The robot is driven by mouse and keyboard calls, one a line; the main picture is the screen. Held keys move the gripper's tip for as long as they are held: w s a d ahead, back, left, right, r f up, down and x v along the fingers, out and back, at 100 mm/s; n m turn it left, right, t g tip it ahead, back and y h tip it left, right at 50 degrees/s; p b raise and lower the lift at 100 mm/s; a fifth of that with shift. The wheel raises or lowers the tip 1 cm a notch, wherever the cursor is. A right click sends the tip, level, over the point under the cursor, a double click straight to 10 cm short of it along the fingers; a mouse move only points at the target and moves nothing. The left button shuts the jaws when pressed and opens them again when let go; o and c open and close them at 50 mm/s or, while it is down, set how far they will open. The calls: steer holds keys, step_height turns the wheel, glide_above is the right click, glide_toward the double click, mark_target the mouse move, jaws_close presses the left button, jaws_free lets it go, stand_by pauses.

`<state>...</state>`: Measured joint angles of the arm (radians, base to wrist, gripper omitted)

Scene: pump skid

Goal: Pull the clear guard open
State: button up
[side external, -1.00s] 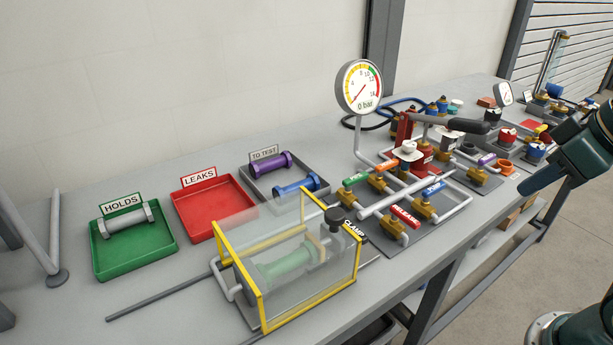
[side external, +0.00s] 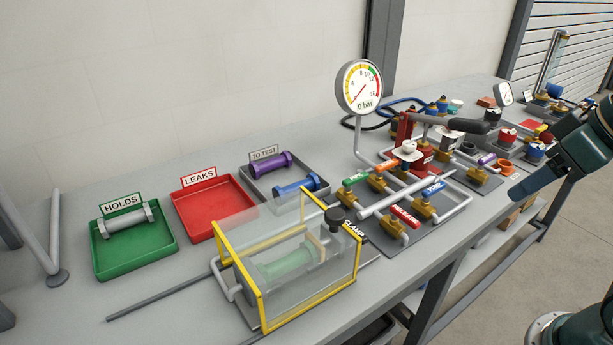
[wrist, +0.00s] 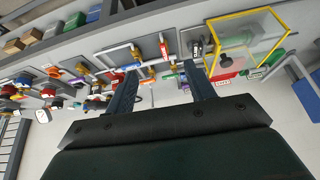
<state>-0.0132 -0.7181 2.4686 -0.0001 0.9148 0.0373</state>
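The clear guard (side external: 308,293) is a see-through box with yellow edges, at the front middle of the bench in the side view. It stands over a green cylinder (side external: 285,264) with end fittings, seen through its panels. A black knob (side external: 335,215) labelled CLAMP shows at its right end. The guard also shows at the upper right of the wrist view (wrist: 262,38). My gripper (side external: 513,196) is at the right, off the bench's front edge and well apart from the guard. In the wrist view its two fingers (wrist: 163,82) are spread with nothing held.
A valve manifold (side external: 400,205) with coloured handles and a gauge (side external: 359,87) reading 0 bar stands between guard and gripper. A green HOLDS tray (side external: 160,255), a red LEAKS tray (side external: 215,208) and a grey TO TEST tray (side external: 262,190) lie behind the guard.

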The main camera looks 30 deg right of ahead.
steer(key=w+a+r+m+g, duration=0.1)
steer(key=w+a+r+m, duration=0.1)
steer(key=w+a+r, duration=0.3)
steer(key=m+g, duration=0.4)
steer(key=m, duration=0.3)
glide_above(335, 213)
step_height(335, 213, down, 3)
steer(key=shift+f, duration=0.1)
steer(key=shift+f, duration=6.8)
jaws_close()
